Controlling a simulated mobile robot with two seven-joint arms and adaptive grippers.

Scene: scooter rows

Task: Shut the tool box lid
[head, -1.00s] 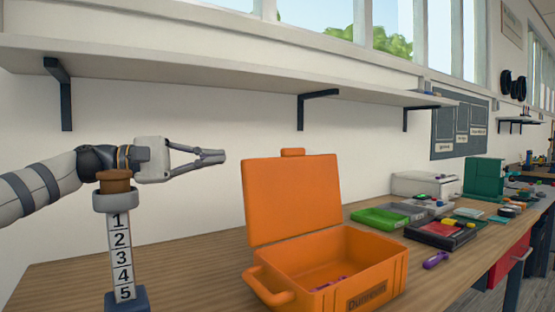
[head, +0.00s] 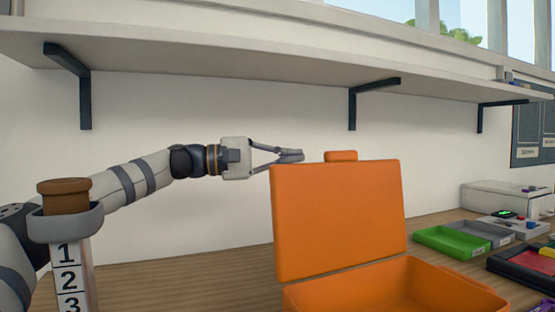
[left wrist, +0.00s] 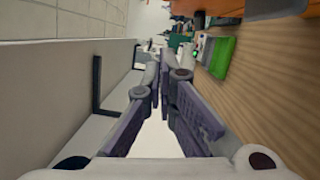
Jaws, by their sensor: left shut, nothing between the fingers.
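The orange tool box (head: 420,282) stands on the wooden bench in the head view, its lower part cut off by the frame. Its lid (head: 340,222) is open and stands upright, with a small tab (head: 341,156) on its top edge. My left gripper (head: 298,156) is shut and empty, level with the lid's top edge at its left corner, just left of the tab. I cannot tell whether it touches the lid. In the left wrist view the gripper fingers (left wrist: 165,85) point forward, and an orange part of the tool box (left wrist: 250,8) shows at the top. My right gripper is not in view.
A wall shelf (head: 270,65) with dark brackets (head: 352,105) runs above the arm. A numbered post with a brown top (head: 64,196) stands at the left, in front of my arm. A green tray (head: 450,243) and other items lie right of the box.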

